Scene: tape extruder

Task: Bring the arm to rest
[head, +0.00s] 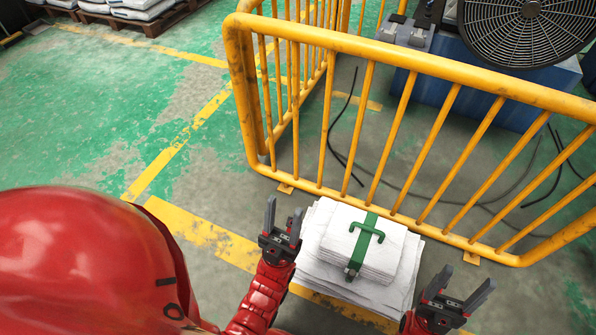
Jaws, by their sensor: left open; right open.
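My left gripper (283,220) is open and empty, its fingers pointing up the picture, just left of a stack of white sacks (330,275). My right gripper (462,290) is open and empty to the right of the stack. Its fingers also point up and to the right. On top of the stack lies a folded white bundle (340,235) with a green strap and handle (366,233) across it. Neither gripper holds the handle. The red arm links behind both grippers are mine.
A yellow metal railing (420,68) stands just beyond the stack. Behind it are a blue machine (455,92) with a round black fan grille (520,28) and black cables on the floor. A pallet with sacks (130,12) is at the far left. The green floor at left is clear.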

